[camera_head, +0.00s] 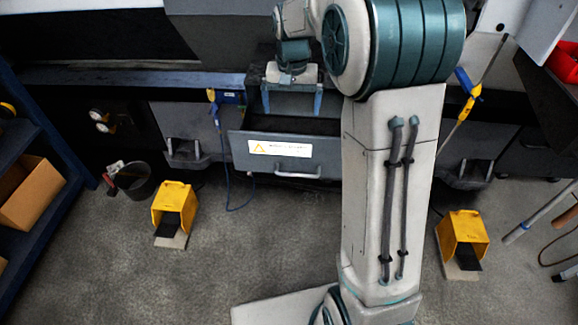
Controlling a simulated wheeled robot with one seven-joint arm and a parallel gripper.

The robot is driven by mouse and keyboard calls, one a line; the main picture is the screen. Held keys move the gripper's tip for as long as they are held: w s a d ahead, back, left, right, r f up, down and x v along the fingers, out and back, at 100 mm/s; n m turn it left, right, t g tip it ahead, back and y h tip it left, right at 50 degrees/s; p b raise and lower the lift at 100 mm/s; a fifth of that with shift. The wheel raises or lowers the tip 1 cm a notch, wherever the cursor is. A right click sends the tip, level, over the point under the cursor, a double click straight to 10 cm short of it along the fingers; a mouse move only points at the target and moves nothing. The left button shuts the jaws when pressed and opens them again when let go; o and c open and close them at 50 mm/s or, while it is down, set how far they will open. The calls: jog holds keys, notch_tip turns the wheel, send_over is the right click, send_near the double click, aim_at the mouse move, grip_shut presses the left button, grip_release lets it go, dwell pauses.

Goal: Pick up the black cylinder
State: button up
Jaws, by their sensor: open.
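I cannot make out a black cylinder for certain in the head view. My gripper (291,99) points down with its two fingers spread apart and nothing visible between them. It hangs over the dark opening of a grey drawer-like bin (240,150) with a warning label on its front. The inside of the bin is in shadow and partly hidden by my gripper and arm, so its contents cannot be told.
Two yellow foot pedals (175,202) (463,233) stand on the floor. A dark bucket (137,184) stands left. A blue shelf (45,140) with a cardboard box (32,193) borders the left side.

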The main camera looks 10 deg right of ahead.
jog(key=f, duration=0.4)
jog(key=w+f+b, duration=0.1)
jog(key=f, duration=0.3)
jog(key=w+f+b, duration=0.1)
jog(key=f, duration=0.3)
jog(key=shift+f+b, duration=0.8)
jog(key=shift+f, duration=2.25)
jog(key=shift+r, duration=0.1)
jog(key=c, duration=1.5)
jog(key=shift+o, duration=0.2)
